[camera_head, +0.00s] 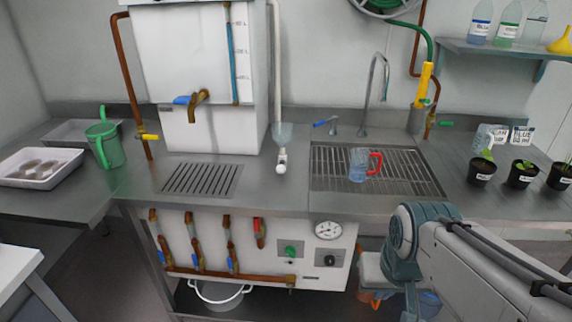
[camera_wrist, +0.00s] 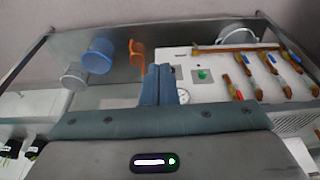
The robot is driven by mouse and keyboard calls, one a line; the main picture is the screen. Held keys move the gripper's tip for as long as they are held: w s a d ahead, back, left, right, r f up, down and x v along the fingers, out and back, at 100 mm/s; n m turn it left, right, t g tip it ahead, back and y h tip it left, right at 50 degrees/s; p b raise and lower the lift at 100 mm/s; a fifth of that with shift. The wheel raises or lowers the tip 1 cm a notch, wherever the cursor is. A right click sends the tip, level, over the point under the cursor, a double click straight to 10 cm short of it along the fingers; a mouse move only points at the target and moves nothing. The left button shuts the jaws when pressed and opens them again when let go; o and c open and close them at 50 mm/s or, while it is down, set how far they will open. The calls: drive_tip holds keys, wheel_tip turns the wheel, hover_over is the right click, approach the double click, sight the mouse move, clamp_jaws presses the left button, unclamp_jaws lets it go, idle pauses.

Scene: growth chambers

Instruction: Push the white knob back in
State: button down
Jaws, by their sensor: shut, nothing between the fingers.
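A small white round knob (camera_head: 281,168) shows in the head view at the lower end of a short white fitting, under a clear funnel-shaped piece (camera_head: 282,133) at the foot of a white pipe. It is over the steel counter, between the drain grate and the sink rack. How far it sticks out I cannot tell. The knob is not seen in the wrist view. My gripper (camera_wrist: 158,72) is shut and empty in the wrist view, in front of the lower cabinet. In the head view my arm hangs at the lower right, well away from the knob.
A front panel (camera_head: 310,275) has a green knob, a black knob and a gauge. A blue jug with a red handle (camera_head: 358,165) stands on the sink rack. A brass tap (camera_head: 199,105) juts from the white tank. Potted plants (camera_head: 482,172) stand right; a green can (camera_head: 105,148) left.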

drive_tip(key=w+d+f+n+g+h+p, duration=0.2)
drive_tip(key=w+d+n+h+p, duration=0.1)
drive_tip(key=w+d+n+h, duration=0.5)
drive_tip(key=w+a+n+t+h+p, duration=0.1)
drive_tip(key=w+a+n+t+h, duration=0.1)
drive_tip(key=w+n+t, duration=0.3)
drive_tip(key=w+a+n+h+p, duration=0.1)
drive_tip(key=w+a+n+h, duration=0.1)
drive_tip(key=w, duration=0.5)
drive_tip(key=w+a+f+n+t+y+p, duration=0.1)
drive_tip(key=w+a+n+t, duration=0.6)
drive_tip(key=w+a+n, duration=0.15)
drive_tip(key=a+f+n+t+y, duration=0.1)
drive_tip(key=a+f+n+y, duration=0.1)
drive_tip(key=a, duration=0.4)
drive_tip(key=w+a+f+n+t+y+p, duration=0.1)
drive_tip(key=a+f+n+t+y, duration=0.1)
drive_tip(key=a+n+y, duration=0.3)
drive_tip(key=w+a+f+n+t+y, duration=0.1)
drive_tip(key=a+n+t+y, duration=0.1)
drive_tip(key=a+n, duration=0.3)
drive_tip(key=shift+w+a+f+y, duration=0.1)
drive_tip(key=shift+a+f+y, duration=0.3)
drive_tip(key=shift+a+y, duration=0.35)
drive_tip(key=shift+w+p, duration=0.1)
drive_tip(key=shift+p, duration=0.2)
